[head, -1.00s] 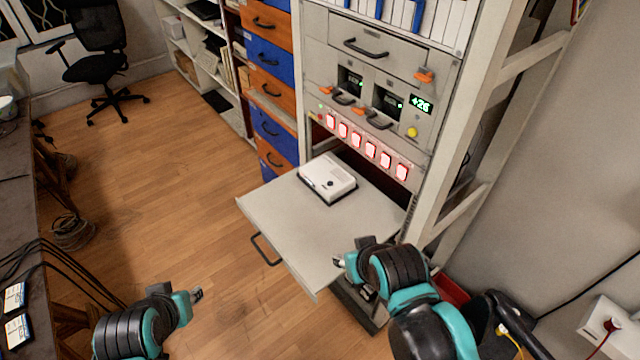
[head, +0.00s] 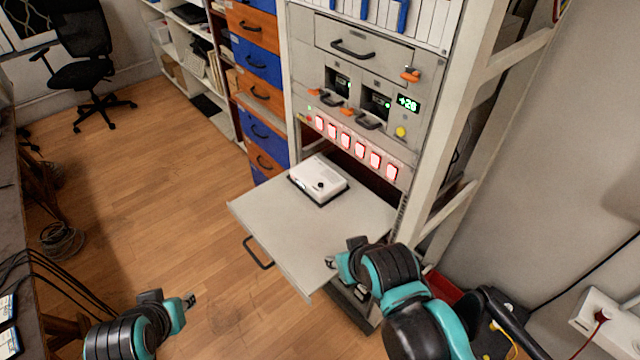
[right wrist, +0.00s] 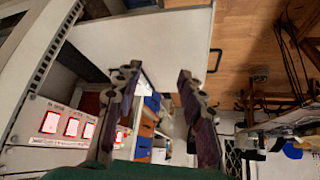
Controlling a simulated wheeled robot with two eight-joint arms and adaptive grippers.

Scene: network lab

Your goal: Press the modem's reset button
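The modem (head: 325,173) is a small white box with a dark base and a round black spot on its top. It lies on the pulled-out grey shelf (head: 275,235) of the rack. My right gripper (head: 332,262) is at the shelf's front right edge, apart from the modem. In the right wrist view its two fingers (right wrist: 160,98) are spread with nothing between them. My left gripper (head: 190,300) hangs over the floor, left of the shelf and well away from the modem; its fingers are too small to read. The modem does not show in the right wrist view.
A row of red-lit switches (head: 347,145) sits on the rack above the shelf, also in the right wrist view (right wrist: 70,125). A rack post (head: 440,170) stands right of the shelf. A black handle (head: 258,253) is on the shelf's front. The shelf before the modem is clear.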

